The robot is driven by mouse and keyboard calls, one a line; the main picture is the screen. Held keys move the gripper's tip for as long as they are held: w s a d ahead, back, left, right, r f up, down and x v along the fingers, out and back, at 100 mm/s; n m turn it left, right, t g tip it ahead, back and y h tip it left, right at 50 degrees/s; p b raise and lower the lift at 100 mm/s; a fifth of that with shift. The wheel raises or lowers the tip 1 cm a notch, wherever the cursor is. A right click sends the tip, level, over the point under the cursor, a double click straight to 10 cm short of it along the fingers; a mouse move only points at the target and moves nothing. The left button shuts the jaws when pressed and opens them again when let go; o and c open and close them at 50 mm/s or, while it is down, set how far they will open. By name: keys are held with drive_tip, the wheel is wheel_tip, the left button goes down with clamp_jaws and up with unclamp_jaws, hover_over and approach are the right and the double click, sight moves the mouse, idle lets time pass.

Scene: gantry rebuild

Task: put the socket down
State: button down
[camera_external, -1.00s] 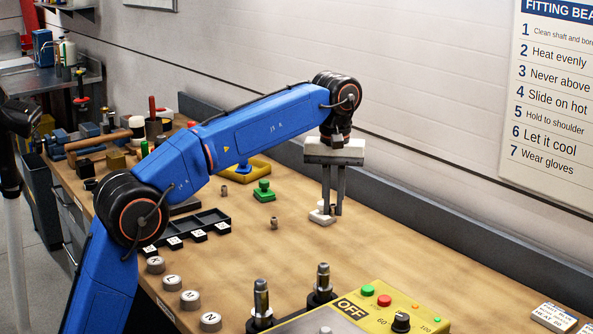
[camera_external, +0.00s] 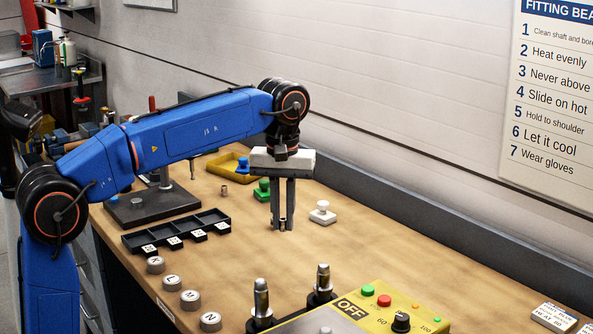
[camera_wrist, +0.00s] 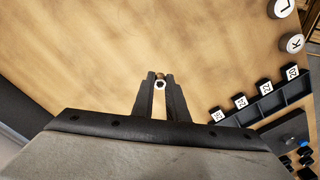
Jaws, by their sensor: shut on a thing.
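The socket (camera_external: 283,223) is a small grey metal piece, low between my fingertips. In the wrist view its hexagonal opening (camera_wrist: 159,86) shows between the finger ends. My gripper (camera_external: 282,226) points straight down over the middle of the bench and is shut on the socket. The fingers hide its sides, and I cannot tell whether its bottom touches the wood. A black tray (camera_external: 178,229) with several compartments and number tags stands to the left of my gripper; its tags also show at the lower right of the wrist view.
A white knobbed block (camera_external: 322,213) stands just right of my gripper, a green one (camera_external: 262,188) behind. Another small metal piece (camera_external: 224,190) stands farther back. Lettered round knobs (camera_external: 172,283), upright metal posts (camera_external: 261,300) and a yellow control box (camera_external: 380,310) are in front. Bench wood is clear around my gripper.

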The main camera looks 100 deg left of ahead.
wheel_tip(320, 180, up, 3)
hover_over(299, 244)
drive_tip(key=shift+f, duration=5.1)
drive_tip(key=shift+f, duration=0.15)
drive_tip(key=c, duration=1.7)
unclamp_jaws()
drive_tip(key=shift+c, duration=0.2)
wheel_tip(299, 244, up, 12)
drive_tip(key=shift+r, duration=0.2)
